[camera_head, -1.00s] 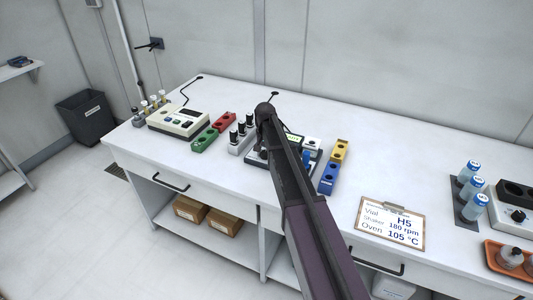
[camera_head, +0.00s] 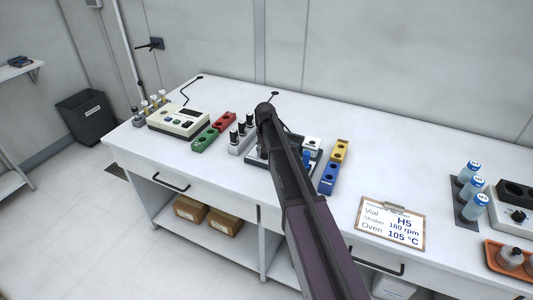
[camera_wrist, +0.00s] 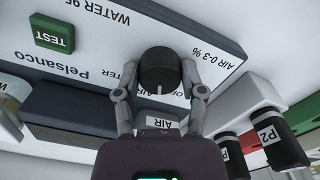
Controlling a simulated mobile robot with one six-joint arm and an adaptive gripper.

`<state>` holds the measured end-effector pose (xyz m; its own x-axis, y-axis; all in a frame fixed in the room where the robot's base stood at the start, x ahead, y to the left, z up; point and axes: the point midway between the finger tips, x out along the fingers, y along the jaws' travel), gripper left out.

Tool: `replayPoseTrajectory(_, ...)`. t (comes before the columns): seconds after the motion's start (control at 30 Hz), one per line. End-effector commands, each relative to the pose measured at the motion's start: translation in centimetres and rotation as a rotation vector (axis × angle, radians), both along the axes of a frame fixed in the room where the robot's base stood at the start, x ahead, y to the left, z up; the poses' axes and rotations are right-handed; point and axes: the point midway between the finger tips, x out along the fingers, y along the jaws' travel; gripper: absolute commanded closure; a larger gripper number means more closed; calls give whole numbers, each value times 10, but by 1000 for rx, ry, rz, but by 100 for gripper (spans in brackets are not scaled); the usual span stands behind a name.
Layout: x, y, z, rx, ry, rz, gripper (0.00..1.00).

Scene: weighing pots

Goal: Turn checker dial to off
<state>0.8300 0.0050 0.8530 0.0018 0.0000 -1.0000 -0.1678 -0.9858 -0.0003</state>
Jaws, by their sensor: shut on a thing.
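The checker's white panel (camera_wrist: 90,48) fills the upper wrist view, with a green TEST button (camera_wrist: 52,33) and upside-down printed labels, including AIR 0-3 % and WATER. The black round dial (camera_wrist: 159,72) sits between the two fingertips of my gripper (camera_wrist: 158,78), which is shut on it from both sides. A short white mark shows at the dial's lower edge, by a partly hidden label that seems to read OFF. In the head view my arm covers the dial and most of the checker (camera_head: 254,161).
Black-capped vials (camera_head: 241,130) stand in a grey rack left of the checker, also close to my gripper in the wrist view. Red (camera_head: 222,121), green (camera_head: 205,139), yellow (camera_head: 341,151) and blue (camera_head: 329,178) blocks flank it. A clipboard (camera_head: 392,223) lies at the right.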

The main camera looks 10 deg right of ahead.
Motion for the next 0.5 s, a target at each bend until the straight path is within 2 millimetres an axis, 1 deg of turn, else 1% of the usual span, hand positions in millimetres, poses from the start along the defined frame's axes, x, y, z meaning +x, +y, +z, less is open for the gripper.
replayPoseTrajectory(0.03,-4,0,0,0,8,10,95)
replayPoseTrajectory(0.5,-4,0,0,0,8,77,95)
